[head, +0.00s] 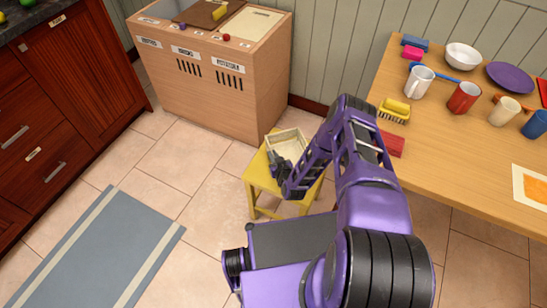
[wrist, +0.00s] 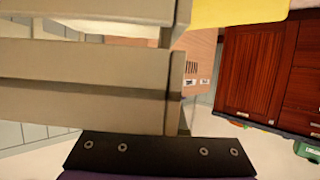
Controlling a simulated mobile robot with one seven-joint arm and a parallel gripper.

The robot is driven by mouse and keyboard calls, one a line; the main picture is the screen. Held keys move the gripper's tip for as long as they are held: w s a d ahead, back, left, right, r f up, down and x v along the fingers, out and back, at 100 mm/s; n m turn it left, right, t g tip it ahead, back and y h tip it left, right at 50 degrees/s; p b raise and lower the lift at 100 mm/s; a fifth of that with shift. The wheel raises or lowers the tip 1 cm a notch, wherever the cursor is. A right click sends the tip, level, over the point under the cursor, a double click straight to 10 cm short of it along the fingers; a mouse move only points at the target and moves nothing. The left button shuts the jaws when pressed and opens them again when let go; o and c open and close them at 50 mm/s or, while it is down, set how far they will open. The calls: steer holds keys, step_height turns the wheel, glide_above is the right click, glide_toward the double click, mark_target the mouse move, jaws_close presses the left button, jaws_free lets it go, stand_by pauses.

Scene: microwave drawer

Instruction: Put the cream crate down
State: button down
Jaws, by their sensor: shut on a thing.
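The cream crate (head: 288,138) is a small, slatted, open-topped box. In the head view it is at the yellow stool's top, and it looks roughly level. My gripper (head: 279,160) is shut on the crate's near side. In the wrist view the crate's slats (wrist: 80,105) fill the left half, close to the camera, and hide the fingertips. The yellow stool (head: 259,177) is under the crate in the head view; a yellow patch of it (wrist: 235,12) shows at the top of the wrist view. I cannot tell whether the crate touches the stool.
A wooden sorting cabinet (head: 205,75) stands behind the stool. Red-brown drawers (head: 60,80) are at the left. The tiled floor between is clear around a grey mat (head: 95,250).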

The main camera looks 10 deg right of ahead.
steer(key=shift+f, duration=0.4)
steer(key=shift+f, duration=0.15)
steer(key=c, duration=1)
jaws_free()
